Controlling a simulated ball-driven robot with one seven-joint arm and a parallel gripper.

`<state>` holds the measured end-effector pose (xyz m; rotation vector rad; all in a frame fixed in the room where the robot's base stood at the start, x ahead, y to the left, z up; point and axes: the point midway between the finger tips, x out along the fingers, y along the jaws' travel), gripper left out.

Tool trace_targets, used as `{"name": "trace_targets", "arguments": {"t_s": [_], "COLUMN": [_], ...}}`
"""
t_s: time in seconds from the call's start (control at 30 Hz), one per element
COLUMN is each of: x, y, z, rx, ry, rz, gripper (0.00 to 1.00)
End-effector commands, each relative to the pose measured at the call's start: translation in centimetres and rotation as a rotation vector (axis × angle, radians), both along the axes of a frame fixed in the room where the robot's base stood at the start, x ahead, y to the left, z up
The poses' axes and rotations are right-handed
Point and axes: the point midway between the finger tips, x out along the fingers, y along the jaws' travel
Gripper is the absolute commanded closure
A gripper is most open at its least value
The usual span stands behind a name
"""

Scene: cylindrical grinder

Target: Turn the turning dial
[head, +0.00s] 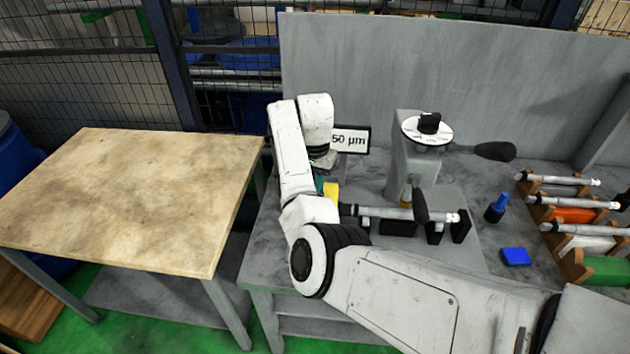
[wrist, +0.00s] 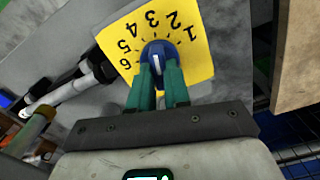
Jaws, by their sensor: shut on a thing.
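The turning dial (wrist: 157,56) is a blue knob with a white pointer line. It sits on a yellow plate (wrist: 200,62) with numbers from 1 to 6 around it. My gripper (wrist: 158,75) has two green fingers shut on the dial, one at each side. The white line on the knob runs nearly along the fingers. In the head view the yellow plate (head: 331,191) shows beside my wrist, and my arm hides the dial. The fingers are mostly hidden there too.
A sign reading "50 µm" (head: 351,139) stands behind my wrist. A grinder spindle with a metal shaft (head: 388,212) lies to the right. A blue bottle (head: 497,208), a blue block (head: 515,257) and a rack of shafts (head: 565,251) are further right. A bare wooden table (head: 130,190) stands left.

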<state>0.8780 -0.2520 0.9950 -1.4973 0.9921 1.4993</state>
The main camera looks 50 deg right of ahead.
Motion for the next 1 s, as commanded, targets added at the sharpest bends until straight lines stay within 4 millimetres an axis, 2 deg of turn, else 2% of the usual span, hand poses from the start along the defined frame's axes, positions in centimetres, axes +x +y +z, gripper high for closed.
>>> {"name": "trace_targets", "arguments": {"t_s": [0.27, 0.3, 0.57, 0.83, 1.0], "x": [0.1, 0.1, 0.0, 0.1, 0.2], "y": [0.0, 0.0, 0.0, 0.0, -0.1], "z": [0.1, 0.1, 0.1, 0.2, 2.1], "rx": [-0.001, -0.001, -0.001, -0.001, -0.003], "ry": [-0.003, -0.003, -0.001, -0.002, -0.005], "rz": [0.000, 0.000, 0.000, -0.001, -0.001], "gripper": [1.00, 0.81, 0.57, 0.57, 0.57]}}
